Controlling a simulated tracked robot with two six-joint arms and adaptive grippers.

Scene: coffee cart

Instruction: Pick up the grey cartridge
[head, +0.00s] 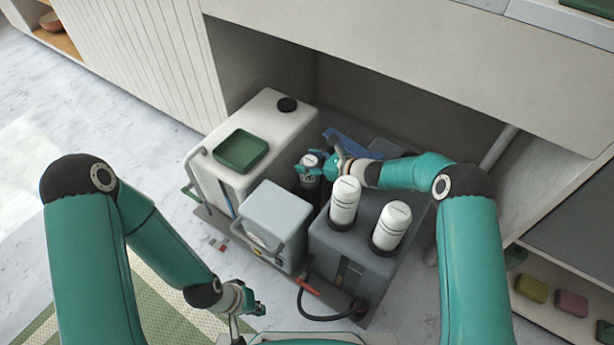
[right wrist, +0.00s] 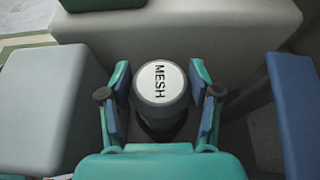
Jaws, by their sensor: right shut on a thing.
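The grey cartridge (right wrist: 160,85) has a white top lettered MESH and stands between the two fingers in the right wrist view. In the head view it shows as a small dark cylinder with a white cap (head: 310,160), behind the light grey box. My right gripper (head: 318,170) is shut on it, with one finger on each side (right wrist: 160,95). The cartridge's lower end is hidden, so I cannot tell whether it is lifted. My left gripper (head: 256,302) hangs low at the front, away from the cartridge; its finger opening is unclear.
Two white cartridges (head: 345,200) (head: 390,225) stand on a dark grey box (head: 350,250). A white tank (head: 225,180) with a green pad (head: 240,151) stands left. A light grey box (head: 274,215) is in front. A cabinet panel overhangs behind. A black hose (head: 325,318) lies in front.

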